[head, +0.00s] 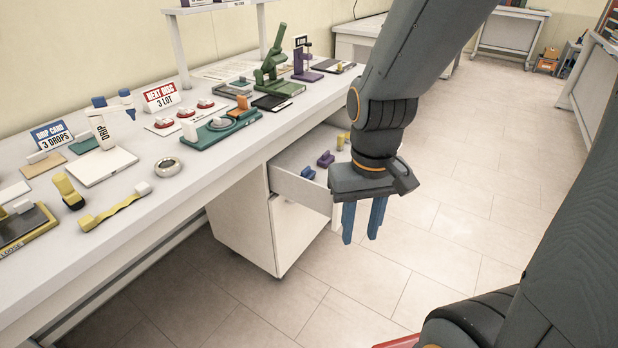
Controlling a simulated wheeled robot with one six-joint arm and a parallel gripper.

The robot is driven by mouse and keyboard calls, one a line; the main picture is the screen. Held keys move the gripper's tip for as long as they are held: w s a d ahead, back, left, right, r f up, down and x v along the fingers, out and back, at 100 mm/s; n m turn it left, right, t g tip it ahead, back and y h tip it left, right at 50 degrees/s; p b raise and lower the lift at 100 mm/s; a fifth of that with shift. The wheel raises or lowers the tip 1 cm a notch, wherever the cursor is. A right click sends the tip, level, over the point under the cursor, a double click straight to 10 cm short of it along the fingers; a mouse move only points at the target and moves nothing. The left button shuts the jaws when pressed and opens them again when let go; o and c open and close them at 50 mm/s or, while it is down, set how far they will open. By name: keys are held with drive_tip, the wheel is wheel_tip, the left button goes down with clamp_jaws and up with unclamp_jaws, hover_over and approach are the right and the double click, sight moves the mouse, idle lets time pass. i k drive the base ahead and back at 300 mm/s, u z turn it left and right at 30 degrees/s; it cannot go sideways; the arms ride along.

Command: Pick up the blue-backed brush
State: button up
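A small blue thing (308,173), which looks like the blue-backed brush, lies in the open drawer (301,190) under the bench. A purple one (326,159) and a yellow one (341,142) lie behind it in the same drawer. Its bristles are too small to make out. My gripper (360,238) points down in front of the drawer, to the right of the blue thing. Its two blue fingers are apart with nothing between them. My gripper and arm hide the drawer's right part.
The drawer stands out from a white cabinet (240,225) below the bench (215,150). On the bench are a green press (272,70), a teal tray (222,128), a tape-like ring (167,167) and several signs. The tiled floor (465,215) on the right is clear.

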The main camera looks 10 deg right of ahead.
sight(308, 173)
drive_tip(key=k, duration=0.5)
drive_tip(key=u, duration=1.3)
drive_tip(key=i, duration=1)
drive_tip(key=z, duration=2.25)
drive_tip(key=i, duration=0.5)
drive_tip(key=u, duration=0.1)
